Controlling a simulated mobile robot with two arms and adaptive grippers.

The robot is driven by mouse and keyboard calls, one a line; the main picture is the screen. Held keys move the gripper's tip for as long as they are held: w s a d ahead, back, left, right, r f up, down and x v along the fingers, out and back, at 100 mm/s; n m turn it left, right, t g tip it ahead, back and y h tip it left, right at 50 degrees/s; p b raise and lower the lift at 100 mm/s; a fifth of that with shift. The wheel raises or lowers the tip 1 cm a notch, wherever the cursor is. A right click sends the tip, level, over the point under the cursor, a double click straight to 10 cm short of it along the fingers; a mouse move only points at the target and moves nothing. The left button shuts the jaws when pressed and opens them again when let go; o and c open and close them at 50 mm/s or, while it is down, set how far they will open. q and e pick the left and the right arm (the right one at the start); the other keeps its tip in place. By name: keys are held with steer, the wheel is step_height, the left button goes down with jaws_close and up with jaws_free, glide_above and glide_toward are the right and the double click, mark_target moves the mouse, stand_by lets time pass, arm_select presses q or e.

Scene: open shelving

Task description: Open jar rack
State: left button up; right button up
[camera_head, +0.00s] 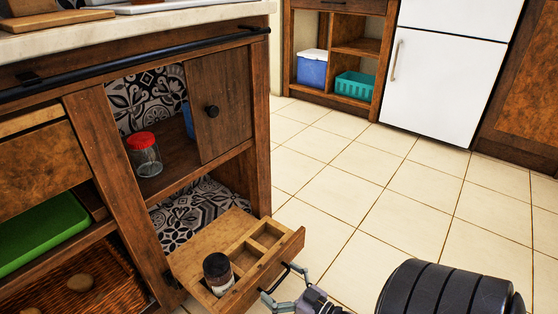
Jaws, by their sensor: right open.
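The jar rack (262,271) is a wooden pull-out tray with compartments at the bottom of the wooden cabinet. It sticks out from the cabinet front over the floor. A dark-lidded jar (217,270) stands in its left part, and the compartments at its right look empty. A black handle is on its front panel. My right gripper (284,284) is open at this front panel, with its fingers close to the handle. I cannot tell whether they touch it. My left gripper is not in view.
A red-lidded glass jar (145,158) stands on the shelf above, beside a sliding door (221,105). A green tray (42,232) and a wicker basket (85,272) are at left. Open tiled floor (350,170) lies to the right, before a white fridge (440,80).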

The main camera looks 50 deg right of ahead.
steer(key=s+d, duration=0.1)
steer(key=s, duration=1.1)
